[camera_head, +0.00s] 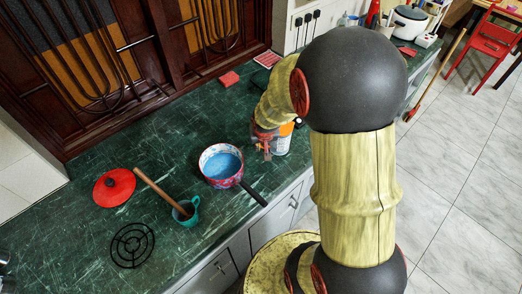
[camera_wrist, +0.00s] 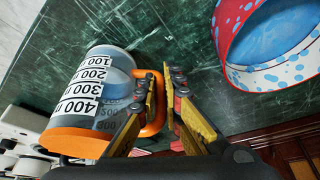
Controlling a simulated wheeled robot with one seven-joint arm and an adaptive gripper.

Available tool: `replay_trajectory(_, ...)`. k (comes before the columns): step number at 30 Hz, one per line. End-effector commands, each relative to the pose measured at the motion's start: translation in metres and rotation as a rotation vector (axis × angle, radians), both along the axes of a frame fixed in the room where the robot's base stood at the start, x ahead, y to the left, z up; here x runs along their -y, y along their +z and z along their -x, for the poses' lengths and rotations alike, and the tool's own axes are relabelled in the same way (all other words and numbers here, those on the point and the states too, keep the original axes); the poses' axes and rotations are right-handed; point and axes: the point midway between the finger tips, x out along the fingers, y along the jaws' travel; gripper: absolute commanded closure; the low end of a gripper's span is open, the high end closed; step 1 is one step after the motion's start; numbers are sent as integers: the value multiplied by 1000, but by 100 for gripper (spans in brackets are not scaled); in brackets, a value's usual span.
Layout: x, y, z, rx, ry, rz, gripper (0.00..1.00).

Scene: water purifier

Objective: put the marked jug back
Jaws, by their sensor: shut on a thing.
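The marked jug (camera_wrist: 88,98) is clear, with a white scale from 100 to 400 and an orange rim and handle. In the wrist view its orange handle (camera_wrist: 157,105) lies between the fingers of my gripper (camera_wrist: 160,100), which is shut on it. In the head view the jug (camera_head: 284,140) is at the counter's front edge, partly hidden by my arm, with my gripper (camera_head: 265,146) at its left side. I cannot tell whether its base touches the counter. A bluish tint shows near its base; I cannot tell if it is liquid.
A red-and-blue patterned pan (camera_head: 221,166) holding blue liquid stands left of the jug, its dark handle towards the front edge. A teal mug (camera_head: 186,212) with a wooden stick, a red lid (camera_head: 114,187) and a black trivet (camera_head: 131,245) are farther left on the green counter (camera_head: 70,215).

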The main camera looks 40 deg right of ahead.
Motion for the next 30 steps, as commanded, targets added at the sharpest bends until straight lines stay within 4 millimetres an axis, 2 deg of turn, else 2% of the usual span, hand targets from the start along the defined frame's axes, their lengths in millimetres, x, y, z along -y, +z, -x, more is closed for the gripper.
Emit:
replay_trajectory(1, 0, -13, 1, -3, 0, -1, 100)
replay_trajectory(5, 0, -29, 1, -2, 0, -1, 100)
replay_trajectory(17, 0, -32, 1, -1, -1, -1, 100)
replay_trajectory(18, 0, -32, 2, -2, -1, -1, 91)
replay_trajectory(27, 0, -32, 2, -2, -1, -1, 74)
replay_trajectory(30, 0, -32, 2, -2, -1, -1, 74)
